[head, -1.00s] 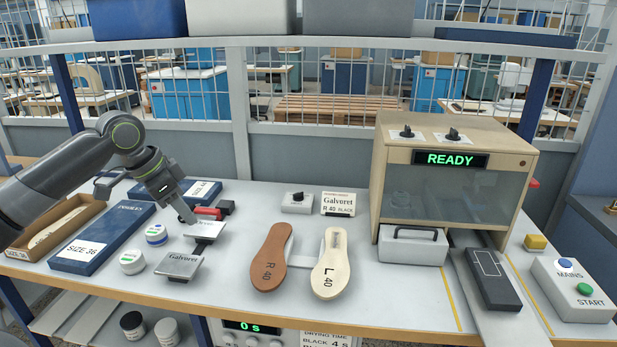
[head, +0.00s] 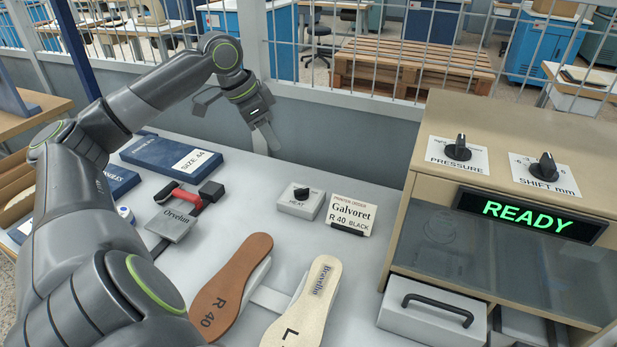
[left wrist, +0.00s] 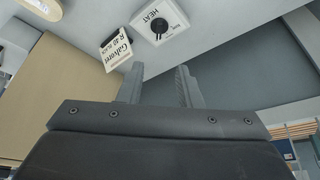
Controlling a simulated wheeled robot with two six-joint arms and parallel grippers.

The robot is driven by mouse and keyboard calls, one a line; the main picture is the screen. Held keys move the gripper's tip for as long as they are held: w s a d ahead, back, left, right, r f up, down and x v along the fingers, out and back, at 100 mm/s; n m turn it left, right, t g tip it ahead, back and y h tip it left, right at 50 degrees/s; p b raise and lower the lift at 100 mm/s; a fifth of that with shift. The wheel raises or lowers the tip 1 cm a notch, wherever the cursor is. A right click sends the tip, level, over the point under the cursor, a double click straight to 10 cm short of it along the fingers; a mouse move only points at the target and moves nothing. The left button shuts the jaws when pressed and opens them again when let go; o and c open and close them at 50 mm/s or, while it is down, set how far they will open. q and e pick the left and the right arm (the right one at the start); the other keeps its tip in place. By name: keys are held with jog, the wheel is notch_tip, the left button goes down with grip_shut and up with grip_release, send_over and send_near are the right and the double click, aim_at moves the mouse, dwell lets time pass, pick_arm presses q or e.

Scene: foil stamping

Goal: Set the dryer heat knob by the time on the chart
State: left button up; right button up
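The heat knob (head: 302,192) is a small black knob on a grey box (head: 297,207) marked HEAT, on the table behind the insoles. In the left wrist view, the HEAT box (left wrist: 160,20) shows at the top, apart from the fingers. My left gripper (head: 268,138) hangs behind and left of the box, pointing down. Its two fingers (left wrist: 158,86) are apart with nothing between them. The drying-time chart is out of view now. My right gripper is not in view.
A Galvoret R 40 BLACK card (head: 348,215) stands right of the heat box. A brown insole (head: 232,283) and a cream insole (head: 313,292) lie in front. A machine with a READY display (head: 529,216) stands right. Grey Orvelin block (head: 173,225) lies left.

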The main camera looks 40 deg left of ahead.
aim_at(301, 189)
pick_arm(q)
jog(key=x, duration=1.6)
jog(key=shift+d+f, duration=0.15)
jog(key=shift+f, duration=0.25)
jog(key=shift+c, duration=0.3)
grip_shut()
